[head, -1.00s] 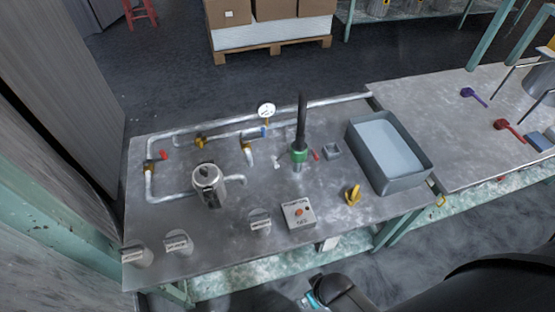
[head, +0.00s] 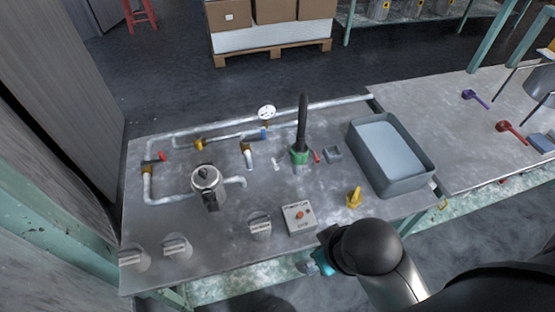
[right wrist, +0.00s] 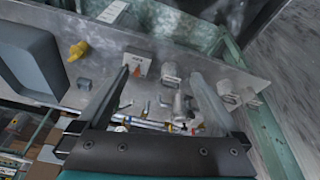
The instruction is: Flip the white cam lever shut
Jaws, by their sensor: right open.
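A small whitish piece (head: 278,162) lies near the bench's middle in the head view, left of a green-collared fitting (head: 299,155) with a tall dark rod. It may be the white cam lever, but it is too small to tell its position. My right gripper (head: 312,266) is at the bench's front edge, below the button box, well short of that piece. In the right wrist view the gripper (right wrist: 160,73) is open, with nothing between its fingers. My left gripper is not in view.
The bench (head: 150,225) carries pipework, a metal pot (head: 208,186), a button box (head: 299,217), a yellow piece (head: 354,197) and a grey basin (head: 425,158). Several grey knob-like fittings (head: 176,247) stand along the front. A second table (head: 430,95) adjoins at right.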

